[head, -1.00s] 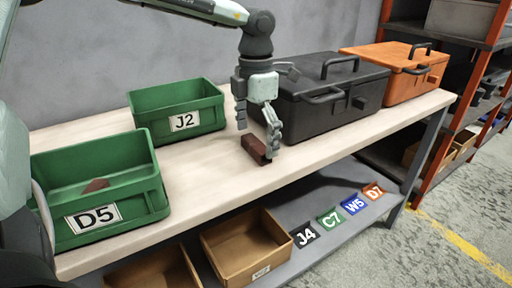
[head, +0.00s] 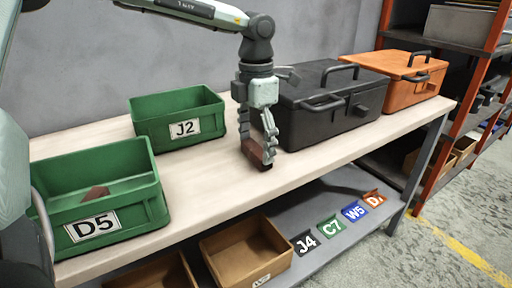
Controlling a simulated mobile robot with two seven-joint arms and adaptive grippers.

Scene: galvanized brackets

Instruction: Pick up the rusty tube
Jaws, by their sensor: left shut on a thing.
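The rusty tube (head: 252,153) is a short reddish-brown piece at the front part of the pale workbench (head: 205,187). My left gripper (head: 257,150) points down over it and is shut on it, with a finger on each side. The fingers hide part of the tube. I cannot tell whether it still touches the bench top. My right gripper is not in view.
Green bin J2 (head: 150,130) and green bin D5 (head: 130,208), holding a brown piece (head: 95,194), stand to the left. A black toolbox (head: 325,123) is close right of the gripper, with an orange case (head: 398,96) beyond. Cardboard boxes (head: 280,262) sit below.

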